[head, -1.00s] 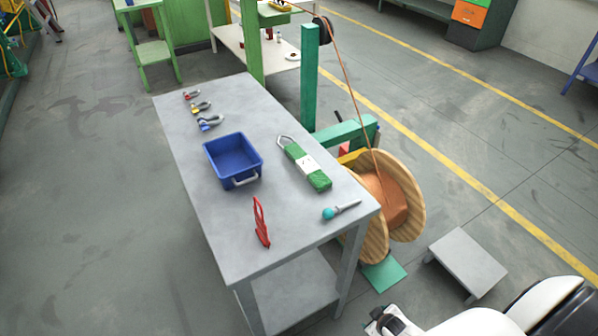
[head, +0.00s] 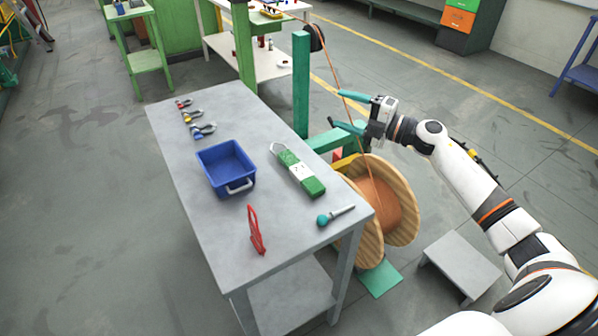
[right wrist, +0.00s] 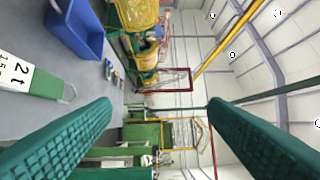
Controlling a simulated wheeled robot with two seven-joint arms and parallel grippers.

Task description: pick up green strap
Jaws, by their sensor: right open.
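The green strap (head: 298,170) is a folded green bundle with a white label and a grey loop at its far end. It lies on the grey table (head: 240,240), right of the blue bin. Its label and loop end also show at the left edge of the right wrist view (right wrist: 40,80). My right gripper (head: 352,110) is open and empty. It is raised to the right of the table, beyond and right of the strap, with its teal fingers pointing left; the fingers also fill the lower part of the wrist view (right wrist: 160,120). My left gripper is not in view.
A blue bin (head: 203,158), several shackles (head: 193,118), a red tool (head: 255,230) and a teal-handled tool (head: 335,215) are on the table. A wooden cable reel (head: 407,190) and a green post (head: 301,85) stand close by the table's right side. A copper cable rises near my gripper.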

